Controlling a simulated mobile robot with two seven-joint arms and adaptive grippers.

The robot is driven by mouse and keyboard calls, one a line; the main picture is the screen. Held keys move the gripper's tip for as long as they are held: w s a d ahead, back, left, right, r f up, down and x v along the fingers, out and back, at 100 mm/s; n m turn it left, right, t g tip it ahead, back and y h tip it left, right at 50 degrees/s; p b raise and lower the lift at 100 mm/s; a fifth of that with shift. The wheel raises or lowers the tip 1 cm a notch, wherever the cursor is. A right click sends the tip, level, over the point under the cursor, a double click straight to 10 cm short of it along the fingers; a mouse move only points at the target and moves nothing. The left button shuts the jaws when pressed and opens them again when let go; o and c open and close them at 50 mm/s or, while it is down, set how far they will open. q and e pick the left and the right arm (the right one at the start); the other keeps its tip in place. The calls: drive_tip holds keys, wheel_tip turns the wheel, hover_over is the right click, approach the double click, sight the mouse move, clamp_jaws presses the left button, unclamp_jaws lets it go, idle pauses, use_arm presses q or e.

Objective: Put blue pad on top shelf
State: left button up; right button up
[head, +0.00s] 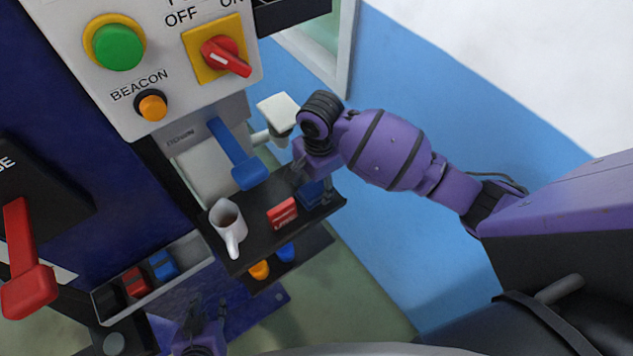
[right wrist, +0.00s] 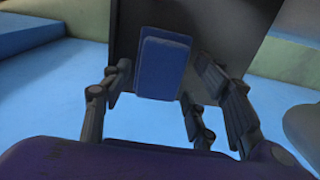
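A blue pad (head: 312,192) lies at the right end of the dark upper shelf (head: 255,238), next to a red pad (head: 283,213). My right gripper (head: 308,172) is just above the blue pad and partly hides it in the head view. In the right wrist view, the open fingers (right wrist: 160,90) stand on either side of the blue pad (right wrist: 163,66), with gaps visible beside it. My left gripper (head: 208,312) is low at the bottom of the head view; its fingers look apart, with nothing seen between them.
A lower shelf (head: 300,262) holds orange and blue items. A tray (head: 195,272) at left holds red and blue blocks. A blue lever (head: 235,155) hangs over the shelf, below the button panel (head: 165,55). A red lever (head: 22,255) is at far left.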

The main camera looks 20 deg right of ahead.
sight(318, 187)
drive_tip(key=shift+r, duration=0.3)
wheel_tip(318, 187, up, 7)
drive_tip(key=shift+d+r, duration=0.1)
drive_tip(key=shift+r, duration=0.05)
idle(0.3)
drive_tip(key=shift+s, duration=0.1)
idle(0.3)
